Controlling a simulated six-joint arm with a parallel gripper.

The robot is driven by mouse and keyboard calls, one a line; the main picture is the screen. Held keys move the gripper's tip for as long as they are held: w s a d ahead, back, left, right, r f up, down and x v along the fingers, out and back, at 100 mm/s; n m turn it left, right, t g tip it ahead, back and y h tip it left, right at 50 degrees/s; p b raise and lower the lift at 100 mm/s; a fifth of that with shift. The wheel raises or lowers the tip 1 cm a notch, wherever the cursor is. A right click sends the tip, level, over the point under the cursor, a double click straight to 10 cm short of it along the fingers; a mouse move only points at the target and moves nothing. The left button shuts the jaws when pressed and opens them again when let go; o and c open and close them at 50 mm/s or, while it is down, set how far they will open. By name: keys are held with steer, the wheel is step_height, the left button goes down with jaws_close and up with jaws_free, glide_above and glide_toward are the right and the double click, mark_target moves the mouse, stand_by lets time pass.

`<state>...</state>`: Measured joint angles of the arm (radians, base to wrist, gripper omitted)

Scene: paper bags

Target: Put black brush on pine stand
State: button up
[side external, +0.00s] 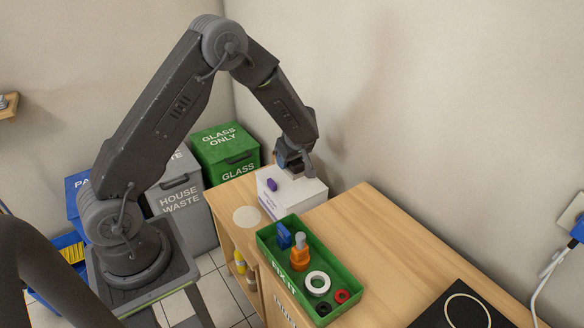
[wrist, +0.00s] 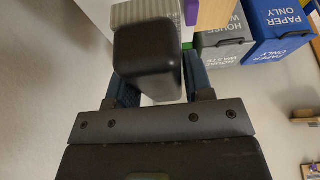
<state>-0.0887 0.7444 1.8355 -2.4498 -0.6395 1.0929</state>
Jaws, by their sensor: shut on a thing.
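My gripper (side external: 292,164) is above the white box (side external: 292,195), at the back of the light wooden stand (side external: 227,202). In the wrist view my gripper (wrist: 155,86) has its two dark blue fingers on either side of a black block with rounded corners, the black brush (wrist: 147,52). It is shut on the brush. In the side view the brush is hard to tell from the dark gripper. The wooden stand also shows in the wrist view (wrist: 214,14). I cannot tell whether the brush touches the box.
A round cream disc (side external: 246,216) lies on the wood. A green tray (side external: 337,313) holds tape rolls, an orange bottle and a blue thing. Green (side external: 226,143) and grey (side external: 182,211) bins stand behind.

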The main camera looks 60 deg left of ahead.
steer(key=shift+a, duration=0.1)
steer(key=s+a+f, duration=0.2)
steer(key=s+a, duration=0.2)
steer(key=a, duration=0.5)
steer(key=s+a+f, duration=0.2)
steer(key=s+a, duration=0.2)
steer(key=a, duration=0.5)
steer(key=s+a+f, duration=0.3)
steer(key=s+f, duration=0.1)
steer(key=s, duration=0.4)
steer(key=s+a+f, duration=0.3)
steer(key=s, duration=0.5)
steer(key=w+d+f, duration=0.1)
steer(key=w+f, duration=0.1)
steer(key=w, duration=0.1)
steer(key=w+f, duration=0.2)
steer(key=w, duration=0.2)
steer(key=w+d+f, duration=0.1)
steer(key=w+f, duration=0.2)
steer(key=w, duration=0.1)
steer(key=shift+w+d+f, duration=0.1)
steer(key=shift+w+d, duration=0.1)
steer(key=shift+d, duration=0.15)
steer(key=shift+w+f, duration=0.1)
steer(key=shift+f, duration=1.95)
steer(key=shift+f, duration=0.1)
